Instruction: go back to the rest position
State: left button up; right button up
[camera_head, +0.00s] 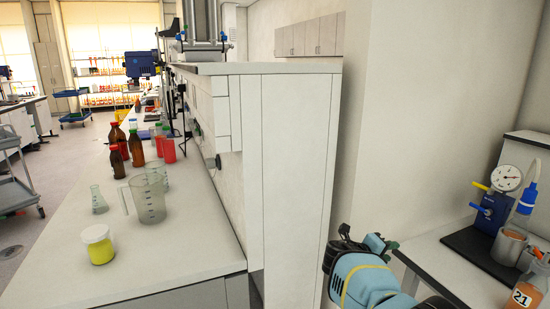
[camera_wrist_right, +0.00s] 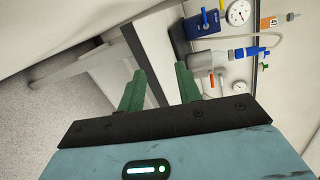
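My right gripper (camera_head: 374,243) shows at the bottom of the head view, beside the end of the white wall and left of the right-hand bench. In the right wrist view its two green fingers (camera_wrist_right: 160,82) stand apart with nothing between them, so it is open and empty. My left gripper is in neither view.
The left bench (camera_head: 190,240) holds a yellow-filled jar (camera_head: 99,247), a clear jug (camera_head: 150,203) and several bottles. A trolley (camera_head: 18,190) stands far left.

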jog(key=s+a+f+m+y, duration=0.2)
jog(key=s+f+m, duration=0.15)
jog(key=f, duration=0.55)
jog(key=s+a+f+m+y, duration=0.2)
jog(key=s+f+m+y, duration=0.15)
jog(key=f, duration=0.45)
jog(key=s+a+f+m+y, duration=0.1)
jog(key=s+a+f+m, duration=0.15)
jog(key=s+f, duration=0.45)
jog(key=s+a+f+m+y, duration=0.1)
jog(key=s+f+m+y, duration=0.2)
jog(key=s+f+m, duration=0.5)
jog(key=s+a+f+m+y, duration=0.2)
jog(key=s+f+m, duration=0.2)
jog(key=s, duration=0.4)
jog(key=s+r+m+y, duration=0.1)
jog(key=s+r+m, duration=0.2)
jog(key=s+m, duration=0.2)
jog(key=s+r+m+t+y, duration=0.1)
jog(key=s+r+m, duration=0.2)
jog(key=s, duration=0.6)
jog(key=s+r+m+t+y, duration=0.1)
jog(key=s+r+m, duration=0.3)
jog(key=s+m, duration=0.4)
jog(key=shift+a+p, duration=0.4)
jog(key=shift+p, duration=0.05)
jog(key=shift+r+y, duration=0.1)
jog(key=shift+y, duration=0.15)
